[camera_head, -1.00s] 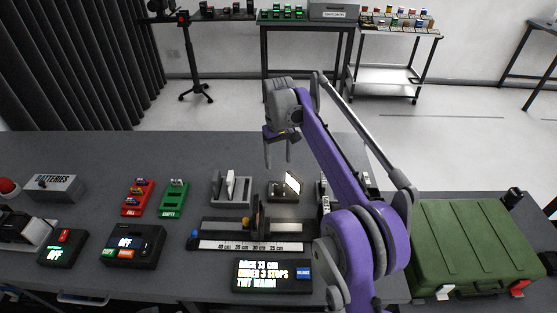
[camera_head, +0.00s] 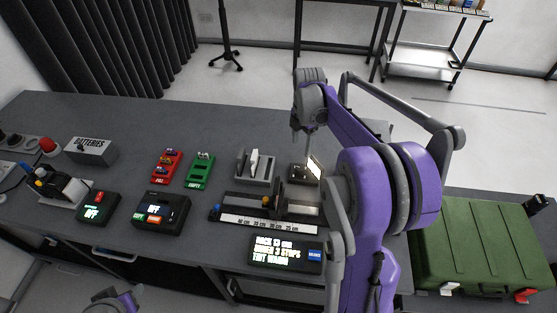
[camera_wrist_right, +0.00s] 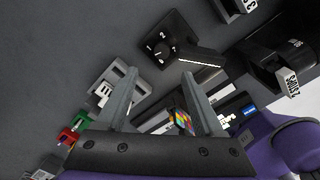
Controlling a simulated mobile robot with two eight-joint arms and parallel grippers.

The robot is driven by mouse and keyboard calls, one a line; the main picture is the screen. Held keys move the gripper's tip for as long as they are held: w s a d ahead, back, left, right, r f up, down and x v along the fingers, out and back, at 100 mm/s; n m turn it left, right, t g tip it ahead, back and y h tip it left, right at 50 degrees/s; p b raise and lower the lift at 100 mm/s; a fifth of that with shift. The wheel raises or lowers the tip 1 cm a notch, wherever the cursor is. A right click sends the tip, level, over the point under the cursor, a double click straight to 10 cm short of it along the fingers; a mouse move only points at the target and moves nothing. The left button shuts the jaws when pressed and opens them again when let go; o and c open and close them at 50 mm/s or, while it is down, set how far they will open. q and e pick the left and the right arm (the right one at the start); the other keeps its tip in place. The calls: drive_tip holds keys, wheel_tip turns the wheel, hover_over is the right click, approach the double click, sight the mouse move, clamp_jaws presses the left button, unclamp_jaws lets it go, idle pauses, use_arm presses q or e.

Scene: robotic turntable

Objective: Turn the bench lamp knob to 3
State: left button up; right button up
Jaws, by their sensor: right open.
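The bench lamp (camera_head: 299,174) is a small black box with a lit panel, standing towards the back of the bench. In the right wrist view its dark round knob (camera_wrist_right: 160,49) has white digits around it; I can make out a 1 and a 2, but not clearly where the pointer stands. The lit lamp panel (camera_wrist_right: 200,63) is just right of the knob. My right gripper (camera_wrist_right: 159,76) is open and empty, its fingertips apart on either side below the knob in that view. In the head view the right gripper (camera_head: 305,143) hangs above the lamp.
A grey slotted holder (camera_head: 256,168) stands left of the lamp, and a rail with a scale (camera_head: 268,222) lies in front. A display (camera_head: 286,251), red tray (camera_head: 167,167) and green tray (camera_head: 200,170) are nearby. The bench behind the lamp is clear.

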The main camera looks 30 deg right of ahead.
sight(300, 168)
drive_tip(key=shift+n, duration=0.3)
drive_tip(key=f+b, duration=0.1)
drive_tip(key=f, duration=0.5)
drive_tip(key=f+b, duration=0.1)
drive_tip(key=f, duration=0.2)
drive_tip(key=shift+s+f+b, duration=0.3)
drive_tip(key=shift+s+f, duration=0.05)
drive_tip(key=shift+f, duration=0.4)
drive_tip(key=shift+w+f, duration=0.25)
use_arm(q)
drive_tip(key=s+f, duration=0.1)
drive_tip(key=f, duration=0.2)
drive_tip(key=s+f, duration=0.1)
drive_tip(key=shift+s+a+f, duration=0.1)
drive_tip(key=shift+s+f, duration=0.05)
drive_tip(key=shift+s, duration=0.15)
use_arm(e)
clamp_jaws()
